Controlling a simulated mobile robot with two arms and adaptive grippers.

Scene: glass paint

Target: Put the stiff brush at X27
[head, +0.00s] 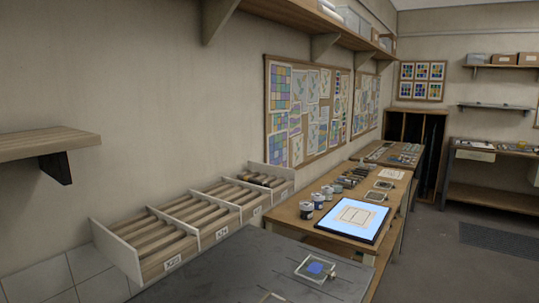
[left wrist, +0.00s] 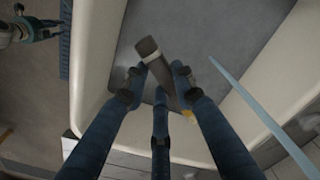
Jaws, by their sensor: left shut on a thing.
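In the left wrist view, my left gripper (left wrist: 158,80) is shut on a brush (left wrist: 150,50) with a dark, thick body. The brush lies slanted between the fingers, and a yellowish part shows at its lower end. Its bristles cannot be made out clearly. A slotted wooden rack (head: 150,221) runs along the wall in the head view, with several labelled sections. The nearest label (head: 172,263) is too small to read surely. My right gripper (left wrist: 48,28) shows small at the top left of the left wrist view, its fingers apart and empty. Neither gripper shows in the head view.
A dark grey tabletop (head: 230,275) in front of the rack holds a small frame with a blue piece (head: 317,269). Beyond it a wooden table carries a lit panel (head: 353,219) and several jars (head: 306,210). A wall shelf (head: 45,143) juts out at left.

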